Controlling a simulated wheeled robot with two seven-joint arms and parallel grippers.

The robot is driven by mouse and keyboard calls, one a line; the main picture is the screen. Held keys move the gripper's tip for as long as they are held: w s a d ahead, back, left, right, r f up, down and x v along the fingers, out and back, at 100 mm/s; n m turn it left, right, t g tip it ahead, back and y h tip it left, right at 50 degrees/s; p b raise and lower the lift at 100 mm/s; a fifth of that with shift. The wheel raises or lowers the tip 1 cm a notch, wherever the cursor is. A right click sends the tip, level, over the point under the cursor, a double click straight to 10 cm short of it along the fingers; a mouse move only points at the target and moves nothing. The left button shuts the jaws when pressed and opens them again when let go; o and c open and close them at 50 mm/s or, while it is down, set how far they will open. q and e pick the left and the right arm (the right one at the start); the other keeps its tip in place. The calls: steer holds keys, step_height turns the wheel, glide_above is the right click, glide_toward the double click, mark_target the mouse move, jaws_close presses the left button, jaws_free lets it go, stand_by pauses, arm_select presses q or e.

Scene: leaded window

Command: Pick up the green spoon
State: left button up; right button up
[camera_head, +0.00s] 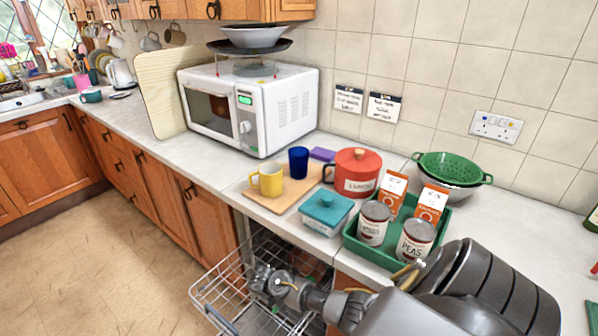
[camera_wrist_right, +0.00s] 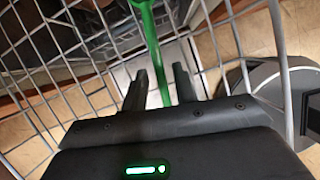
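The green spoon (camera_wrist_right: 153,50) shows in the right wrist view as a long green handle running down from the top edge. Its lower part lies between the two fingers of my right gripper (camera_wrist_right: 160,80), with a gap on each side. That gripper is open, and I cannot see it touching the handle. In the head view my right gripper (camera_head: 266,282) reaches down into the wire rack (camera_head: 207,290) below the counter. The spoon is too small or hidden to make out clearly there. My left gripper is not in view.
Rack wires surround my right gripper closely. On the counter above stand a green tray (camera_head: 378,255) with cans and cartons, a teal box (camera_head: 327,213), a red pot (camera_head: 358,170), a yellow mug (camera_head: 268,180) and a microwave (camera_head: 250,105). Floor (camera_head: 120,255) at left is clear.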

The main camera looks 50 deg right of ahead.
jaws_close()
steer(key=shift+r, duration=0.1)
steer(key=shift+w+r, duration=0.2)
step_height(320, 180, up, 6)
steer(key=shift+a+r, duration=0.1)
steer(key=shift+r, duration=0.1)
steer(key=w+a+b, duration=0.2)
steer(key=w, duration=0.3)
steer(key=w+a+b, duration=0.2)
steer(key=w, duration=0.2)
steer(key=w+a+b, duration=0.2)
steer(key=w, duration=0.3)
steer(key=shift+w+f, duration=0.25)
steer(key=shift+w, duration=0.1)
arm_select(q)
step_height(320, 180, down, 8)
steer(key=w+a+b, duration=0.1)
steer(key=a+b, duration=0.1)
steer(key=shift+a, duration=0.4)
arm_select(e)
steer(key=shift+w+a+r, duration=0.1)
steer(key=shift+w+a, duration=0.1)
steer(key=shift+w, duration=0.4)
steer(key=shift+w+a+r, duration=0.1)
steer(key=shift+w+a, duration=0.15)
steer(key=shift+w, duration=0.3)
steer(key=shift+w+a+r, duration=0.1)
steer(key=shift+w+a, duration=0.1)
steer(key=shift+w, duration=0.4)
